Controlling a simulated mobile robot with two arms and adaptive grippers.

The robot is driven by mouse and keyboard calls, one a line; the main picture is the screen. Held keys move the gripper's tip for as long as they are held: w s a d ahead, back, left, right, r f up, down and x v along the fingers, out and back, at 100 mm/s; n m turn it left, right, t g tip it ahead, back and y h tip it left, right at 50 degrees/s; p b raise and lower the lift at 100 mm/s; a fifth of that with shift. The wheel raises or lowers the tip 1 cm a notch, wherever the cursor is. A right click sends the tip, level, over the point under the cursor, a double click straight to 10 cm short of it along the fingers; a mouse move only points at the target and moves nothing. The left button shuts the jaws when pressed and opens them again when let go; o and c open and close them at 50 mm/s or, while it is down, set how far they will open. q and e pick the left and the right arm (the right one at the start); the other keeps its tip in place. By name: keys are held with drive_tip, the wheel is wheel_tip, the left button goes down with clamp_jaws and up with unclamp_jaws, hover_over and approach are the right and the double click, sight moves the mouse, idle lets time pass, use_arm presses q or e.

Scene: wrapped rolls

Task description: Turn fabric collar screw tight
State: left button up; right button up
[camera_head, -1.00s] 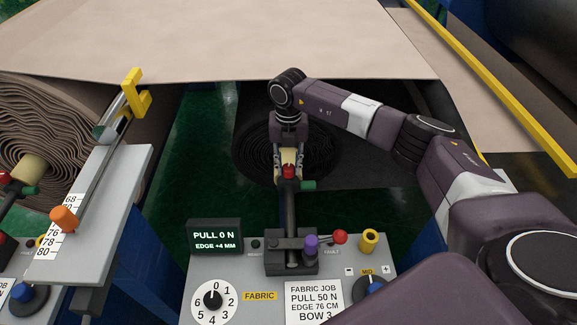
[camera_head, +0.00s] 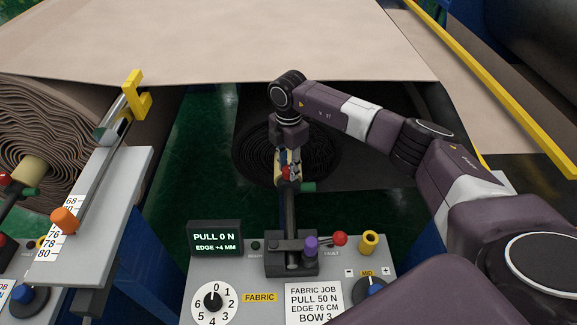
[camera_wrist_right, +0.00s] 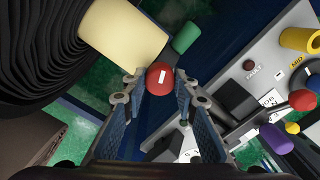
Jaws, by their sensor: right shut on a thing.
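The fabric collar screw has a red round head with a white mark (camera_wrist_right: 160,78). In the right wrist view it sits between the fingertips of my right gripper (camera_wrist_right: 155,85), which is shut on it. In the head view the right gripper (camera_head: 288,172) reaches down over the red head at the near end of the cream core (camera_head: 281,160). The dark fabric roll (camera_head: 315,155) lies behind. A green knob (camera_head: 308,187) sticks out to the right of the screw. The fingers hide part of the screw in the head view. My left gripper does not show.
The control panel (camera_head: 262,277) stands in front, with a display (camera_head: 216,238) reading PULL 0 N and EDGE +4 MM, a dial (camera_head: 215,301), a purple-knobbed lever (camera_head: 311,245) and a yellow cup (camera_head: 369,242). The grey scale arm (camera_head: 105,210) with an orange knob (camera_head: 64,220) stands left.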

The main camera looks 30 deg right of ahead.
sight(288, 168)
drive_tip(key=shift+w+r+m, duration=0.1)
drive_tip(key=shift+m, duration=1)
drive_tip(key=o, duration=1.2)
drive_tip(key=shift+c, duration=0.2)
wheel_tip(288, 168, up, 12)
